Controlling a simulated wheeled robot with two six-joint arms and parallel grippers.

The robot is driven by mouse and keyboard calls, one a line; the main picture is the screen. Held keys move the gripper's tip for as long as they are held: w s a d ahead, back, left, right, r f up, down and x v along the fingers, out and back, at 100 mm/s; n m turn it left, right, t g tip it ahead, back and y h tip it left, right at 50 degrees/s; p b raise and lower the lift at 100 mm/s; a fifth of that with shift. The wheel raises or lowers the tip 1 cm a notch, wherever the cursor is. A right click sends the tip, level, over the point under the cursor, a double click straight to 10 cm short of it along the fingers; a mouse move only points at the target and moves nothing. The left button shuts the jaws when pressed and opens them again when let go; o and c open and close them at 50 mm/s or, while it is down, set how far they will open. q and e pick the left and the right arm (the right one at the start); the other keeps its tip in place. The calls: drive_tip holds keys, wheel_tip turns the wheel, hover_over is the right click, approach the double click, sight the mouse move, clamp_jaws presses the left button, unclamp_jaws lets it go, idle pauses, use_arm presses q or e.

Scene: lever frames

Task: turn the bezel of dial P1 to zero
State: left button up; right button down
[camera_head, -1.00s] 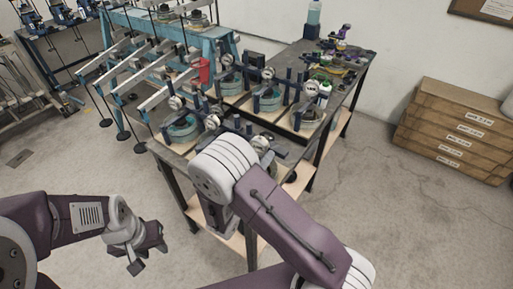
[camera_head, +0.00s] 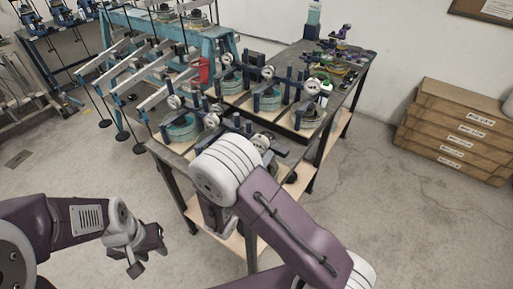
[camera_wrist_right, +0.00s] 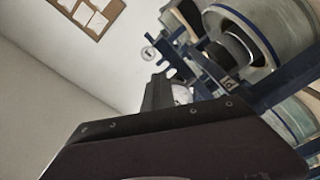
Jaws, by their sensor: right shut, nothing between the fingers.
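My right gripper (camera_wrist_right: 157,92) is shut and empty in the right wrist view. Its fingers stand in front of a white-faced dial (camera_wrist_right: 182,94), covering part of it; whether they touch it I cannot tell. I cannot read the dial's pointer or bezel marks, nor be sure it is P1. In the head view, a round dial (camera_head: 261,142) shows just behind my right arm's wrist, which hides the right fingers. My left gripper (camera_head: 147,256) hangs over the floor at lower left, away from the table; its jaws are too small to judge.
Blue posts, several other dials and round bodies crowd the table (camera_head: 178,187). Another dial (camera_wrist_right: 148,53) shows farther off in the wrist view. Blue lever frames (camera_head: 150,22) stand at the back left. Wooden drawers (camera_head: 455,130) stand at right. The floor between is clear.

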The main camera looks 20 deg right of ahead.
drive_tip(key=shift+w+a+f+b, duration=0.15)
drive_tip(key=shift+f+b, duration=0.3)
drive_tip(key=shift+b, duration=0.5)
drive_tip(key=shift+w+a+f+b, duration=0.15)
drive_tip(key=shift+f+b, duration=0.25)
drive_tip(key=shift+b, duration=0.55)
drive_tip(key=shift+w+a+f+b, duration=0.25)
drive_tip(key=shift+f+b, duration=0.15)
drive_tip(key=shift+b, duration=0.9)
drive_tip(key=shift+w+a, duration=0.1)
drive_tip(key=shift+f+b, duration=0.4)
drive_tip(key=shift+b, duration=0.5)
drive_tip(key=b+v, duration=0.1)
drive_tip(key=v, duration=0.5)
drive_tip(key=shift+s, duration=0.2)
drive_tip(key=shift+d+r, duration=0.1)
drive_tip(key=shift+d, duration=0.1)
